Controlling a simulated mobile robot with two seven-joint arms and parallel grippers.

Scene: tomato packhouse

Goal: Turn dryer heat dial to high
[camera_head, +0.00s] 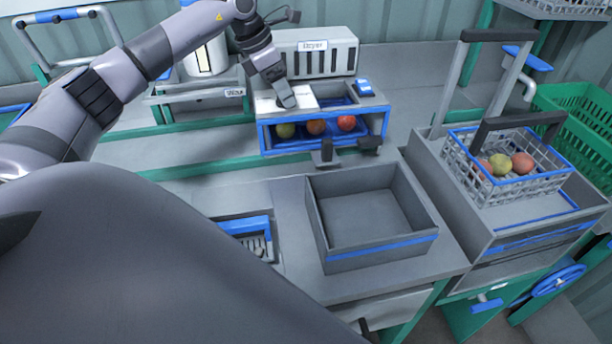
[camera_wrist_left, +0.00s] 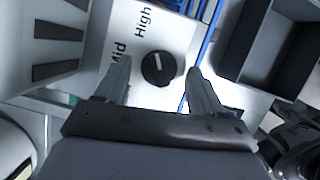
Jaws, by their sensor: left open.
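The dryer heat dial (camera_wrist_left: 158,67) is a round black knob on a white panel (camera_head: 305,97), with "Mid" and "High" printed beside it in the left wrist view. A pale mark shows on its face, but I cannot tell surely which word it points to. My left gripper (camera_head: 284,99) is over the panel in the head view and hides the dial there. In the left wrist view its open fingers (camera_wrist_left: 160,74) stand on either side of the dial. I cannot tell whether they touch it. My right gripper is not in view.
The dryer (camera_head: 312,62) has a slotted back and a blue-edged front (camera_head: 263,138) with several tomatoes (camera_head: 316,127). An empty grey bin (camera_head: 378,247) stands in front. A white basket (camera_head: 526,184) with tomatoes stands right.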

